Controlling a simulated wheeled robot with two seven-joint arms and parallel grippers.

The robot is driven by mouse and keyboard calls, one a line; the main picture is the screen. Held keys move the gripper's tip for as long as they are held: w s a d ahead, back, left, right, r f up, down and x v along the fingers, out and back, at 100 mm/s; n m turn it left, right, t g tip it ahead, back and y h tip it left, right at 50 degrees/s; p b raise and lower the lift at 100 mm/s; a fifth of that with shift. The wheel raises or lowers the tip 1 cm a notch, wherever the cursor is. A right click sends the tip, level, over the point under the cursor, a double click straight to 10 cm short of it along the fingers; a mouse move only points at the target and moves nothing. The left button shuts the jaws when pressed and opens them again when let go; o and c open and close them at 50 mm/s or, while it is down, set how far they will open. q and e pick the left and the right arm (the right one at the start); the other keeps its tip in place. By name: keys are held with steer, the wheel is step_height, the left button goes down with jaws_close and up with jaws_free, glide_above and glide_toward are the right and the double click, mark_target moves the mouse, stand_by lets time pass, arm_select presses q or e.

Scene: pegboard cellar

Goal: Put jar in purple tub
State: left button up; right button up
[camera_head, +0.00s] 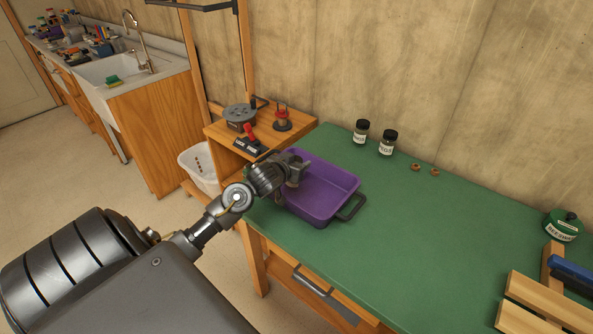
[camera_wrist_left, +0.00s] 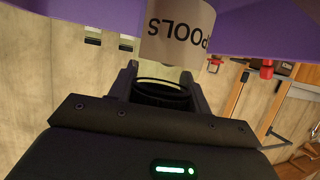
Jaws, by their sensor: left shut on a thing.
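The purple tub (camera_head: 325,186) sits on the green table near its left end, with a dark handle at its right end. My left gripper (camera_head: 296,178) is over the tub's left part. In the left wrist view, my left gripper (camera_wrist_left: 160,86) is shut on a jar (camera_wrist_left: 177,32) at its black lid. The purple tub (camera_wrist_left: 75,10) shows on both sides of the jar. The jar is hidden in the head view, and I cannot tell whether it touches the tub's floor. My right gripper is not in view.
Two dark-lidded jars, one (camera_head: 361,131) and another (camera_head: 387,143), stand at the table's back, near small brown rings (camera_head: 415,167). A wooden shelf (camera_head: 215,131) with tools adjoins the tub's left. A green tin (camera_head: 562,226) and a wooden rack (camera_head: 540,300) are at right. The table's middle is clear.

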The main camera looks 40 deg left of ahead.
arm_select(q)
steer(key=shift+a+f, duration=0.25)
steer(key=shift+f, duration=1.4)
steer(key=shift+f, duration=0.2)
steer(key=o, duration=1.2)
